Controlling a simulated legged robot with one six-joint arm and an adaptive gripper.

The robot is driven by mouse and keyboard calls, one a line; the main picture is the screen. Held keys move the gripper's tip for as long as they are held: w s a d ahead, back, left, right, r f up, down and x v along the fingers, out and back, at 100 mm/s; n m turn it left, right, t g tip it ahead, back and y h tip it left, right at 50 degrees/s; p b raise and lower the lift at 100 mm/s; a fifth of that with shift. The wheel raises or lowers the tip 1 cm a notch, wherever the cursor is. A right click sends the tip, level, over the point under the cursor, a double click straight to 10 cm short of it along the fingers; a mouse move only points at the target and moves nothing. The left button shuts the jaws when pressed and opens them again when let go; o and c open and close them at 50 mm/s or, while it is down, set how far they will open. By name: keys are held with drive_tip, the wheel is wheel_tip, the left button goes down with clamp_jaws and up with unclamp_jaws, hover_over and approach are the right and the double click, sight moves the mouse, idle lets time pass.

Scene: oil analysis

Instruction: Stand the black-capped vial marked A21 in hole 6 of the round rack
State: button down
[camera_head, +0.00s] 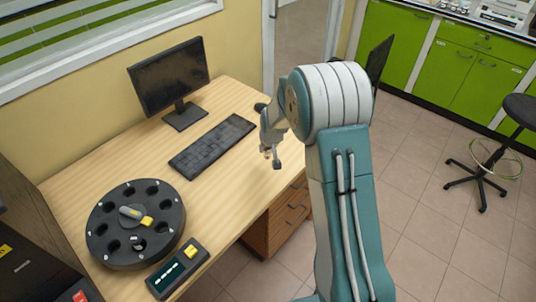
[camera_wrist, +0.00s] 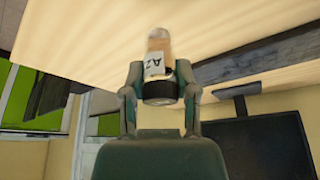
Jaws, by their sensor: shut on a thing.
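My gripper (camera_wrist: 160,88) is shut on a vial (camera_wrist: 158,48) with a black cap and a white label reading "A2" as far as it shows. The vial holds pale amber liquid, and its cap sits between the two fingers. In the head view my gripper (camera_head: 271,160) is near the desk's right edge, right of the keyboard; the vial is too small there to make out clearly. The round black rack (camera_head: 98,212) lies on the desk at the lower left, well apart from my gripper. It has a ring of holes and a grey and yellow centre knob. Hole numbers are not readable.
A small device with a lit display (camera_head: 177,270) sits beside the rack. Dark equipment (camera_head: 30,265) fills the lower left corner. A stool (camera_head: 484,170) stands far right.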

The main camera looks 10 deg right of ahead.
drive_tip(key=shift+w+d+f, duration=0.2)
drive_tip(key=shift+w+f, duration=0.65)
drive_tip(key=shift+f, duration=0.25)
drive_tip(key=shift+w+f, duration=0.15)
drive_tip(key=shift+f, duration=1.55)
drive_tip(key=shift+f, duration=0.1)
drive_tip(key=shift+c, duration=1.9)
unclamp_jaws()
